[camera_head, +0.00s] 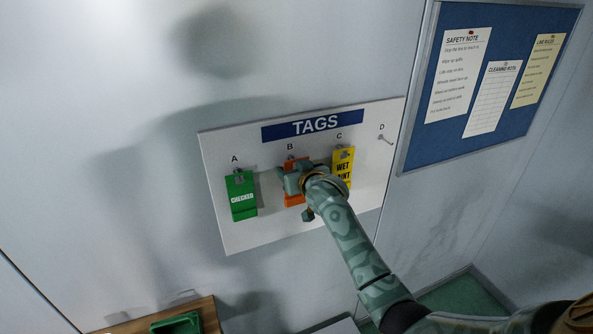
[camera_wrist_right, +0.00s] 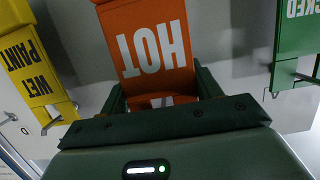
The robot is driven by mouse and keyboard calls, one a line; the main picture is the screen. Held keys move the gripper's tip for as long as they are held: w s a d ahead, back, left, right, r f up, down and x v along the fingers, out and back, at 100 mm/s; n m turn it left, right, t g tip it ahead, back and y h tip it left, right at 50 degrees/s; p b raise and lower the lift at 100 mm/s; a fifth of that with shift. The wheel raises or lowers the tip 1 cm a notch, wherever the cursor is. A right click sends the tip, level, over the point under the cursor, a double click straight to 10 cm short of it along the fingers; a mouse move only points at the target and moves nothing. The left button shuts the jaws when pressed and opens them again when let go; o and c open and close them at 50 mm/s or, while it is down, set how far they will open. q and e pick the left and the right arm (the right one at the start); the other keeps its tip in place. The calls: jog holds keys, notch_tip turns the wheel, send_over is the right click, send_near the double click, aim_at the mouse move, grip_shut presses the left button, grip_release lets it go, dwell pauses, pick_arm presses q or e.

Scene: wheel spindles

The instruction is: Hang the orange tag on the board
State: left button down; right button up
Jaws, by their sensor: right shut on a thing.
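The white board (camera_head: 235,235) headed TAGS is on the wall, with hooks lettered A to D. The orange tag (camera_head: 294,200) is at hook B, partly covered by my right gripper (camera_head: 292,181). In the right wrist view the orange tag (camera_wrist_right: 150,45) reads HOT upside down, and my right gripper (camera_wrist_right: 160,95) is shut on it, one finger at each side. The tag's top is near hook B; whether its hole is on the hook is hidden. My left gripper is in neither view.
A green CHECKED tag (camera_head: 241,196) hangs at A and a yellow WET PAINT tag (camera_head: 343,166) at C, close on either side. Hook D (camera_head: 385,138) is bare. A blue notice board (camera_head: 450,140) is at right. A wooden surface (camera_head: 209,313) bears a green object (camera_head: 176,323).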

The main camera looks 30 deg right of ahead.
jog(key=o, duration=1.2)
jog(key=shift+f, duration=0.3)
jog(key=shift+o, duration=0.8)
jog(key=shift+s+d, duration=0.1)
jog(key=shift+d, duration=0.15)
